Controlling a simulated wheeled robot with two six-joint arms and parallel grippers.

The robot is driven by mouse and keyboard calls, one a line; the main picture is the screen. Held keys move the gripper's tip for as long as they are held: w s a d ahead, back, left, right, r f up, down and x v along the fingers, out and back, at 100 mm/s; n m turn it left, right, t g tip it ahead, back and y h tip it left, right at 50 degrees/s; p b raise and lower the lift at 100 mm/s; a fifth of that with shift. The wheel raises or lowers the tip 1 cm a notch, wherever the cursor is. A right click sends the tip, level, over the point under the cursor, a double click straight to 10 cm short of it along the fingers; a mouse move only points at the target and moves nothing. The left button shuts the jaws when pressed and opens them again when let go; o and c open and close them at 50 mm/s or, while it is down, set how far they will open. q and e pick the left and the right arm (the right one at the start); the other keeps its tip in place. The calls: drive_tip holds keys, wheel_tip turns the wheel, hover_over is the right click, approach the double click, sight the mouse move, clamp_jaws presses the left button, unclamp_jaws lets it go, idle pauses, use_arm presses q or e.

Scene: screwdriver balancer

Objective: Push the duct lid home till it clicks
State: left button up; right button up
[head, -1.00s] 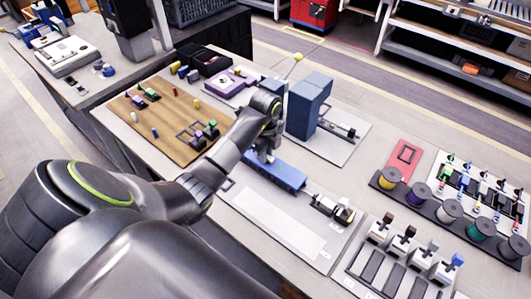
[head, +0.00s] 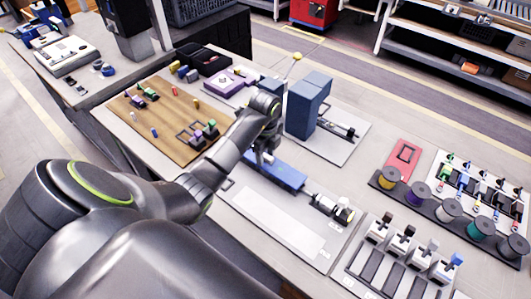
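The blue duct piece (head: 282,174) lies lengthwise on a pale board (head: 270,222) on the bench. I cannot tell its lid from its body at this size. My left gripper (head: 263,160) points down at the far left end of the blue piece, touching it or just above it. Its fingers are small and dark, and their opening cannot be made out. My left arm covers the area left of the duct. My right gripper is not in view.
A blue block-shaped fixture (head: 306,105) stands behind the duct. A small dark device (head: 333,208) sits at the duct's right end. A wooden board (head: 165,125) with small parts lies left. Wire spools (head: 449,210) and a tool rack (head: 405,255) stand right.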

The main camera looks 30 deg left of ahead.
use_arm(q)
drive_tip(key=shift+s+f, duration=0.1)
drive_tip(key=shift+r, duration=0.35)
wheel_tip(320, 180, up, 6)
drive_tip(key=shift+a+f+p, duration=0.1)
drive_tip(key=shift+p, duration=0.6)
wheel_tip(320, 180, up, 11)
drive_tip(key=p, duration=1.1)
